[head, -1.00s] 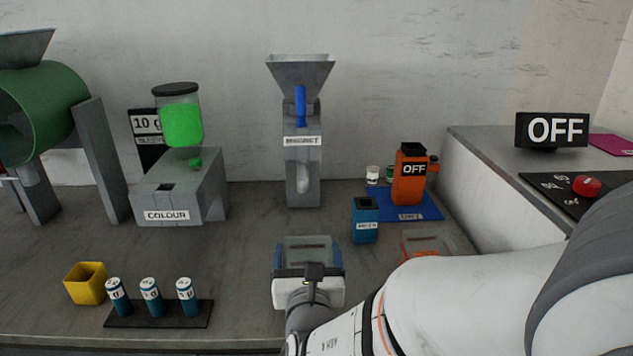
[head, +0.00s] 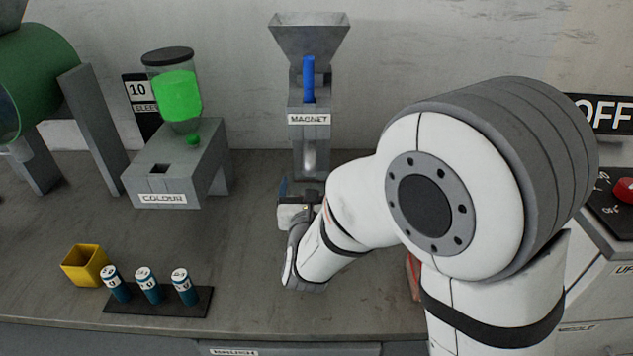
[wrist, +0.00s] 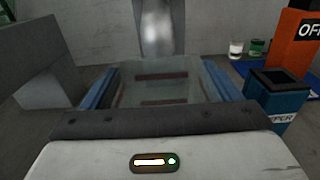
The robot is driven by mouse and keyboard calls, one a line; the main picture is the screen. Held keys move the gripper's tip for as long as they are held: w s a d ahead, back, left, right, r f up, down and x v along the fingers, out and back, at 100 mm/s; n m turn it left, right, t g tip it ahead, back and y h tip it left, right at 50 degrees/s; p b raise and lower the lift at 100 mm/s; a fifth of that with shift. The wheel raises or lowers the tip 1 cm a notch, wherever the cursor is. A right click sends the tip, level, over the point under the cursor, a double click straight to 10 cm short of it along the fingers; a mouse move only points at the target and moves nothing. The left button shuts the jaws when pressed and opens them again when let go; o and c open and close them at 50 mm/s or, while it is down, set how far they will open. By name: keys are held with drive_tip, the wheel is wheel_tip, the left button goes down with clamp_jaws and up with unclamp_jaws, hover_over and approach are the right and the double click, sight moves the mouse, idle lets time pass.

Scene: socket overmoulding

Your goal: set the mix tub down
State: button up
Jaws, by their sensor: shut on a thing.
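The mix tub (wrist: 160,88) is a clear, see-through tub in the wrist view, held between the two blue fingers of my gripper (wrist: 162,74). It looks upright, and I can see no contents clearly. In the head view my gripper (head: 300,192) is at the foot of the magnet unit (head: 310,135), and my wrist hides most of the tub there. In the wrist view the magnet unit's shiny tube (wrist: 158,28) is just beyond the tub. I cannot tell whether the tub touches the bench.
The colour unit (head: 178,165) stands to the left. A yellow bin (head: 85,265) and a rack (head: 160,303) of teal-and-white cylinders are front left. In the wrist view a blue box (wrist: 275,100) and an orange unit (wrist: 290,45) are close on the right. Bench left of my gripper is clear.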

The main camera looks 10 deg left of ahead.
drive_tip(key=shift+w+a+f+b, duration=0.15)
drive_tip(key=shift+f+b, duration=0.15)
drive_tip(key=shift+f, duration=0.2)
drive_tip(key=shift+w+f+b, duration=0.1)
drive_tip(key=shift+f+b, duration=0.15)
drive_tip(key=shift+f, duration=0.2)
drive_tip(key=shift+s+r, duration=0.3)
drive_tip(key=shift+s, duration=0.05)
drive_tip(key=shift+w+d+f, duration=0.1)
drive_tip(key=shift+w+d, duration=0.1)
drive_tip(key=shift+f, duration=0.2)
drive_tip(key=o, duration=1.3)
drive_tip(key=shift+c, duration=0.2)
drive_tip(key=shift+r, duration=0.15)
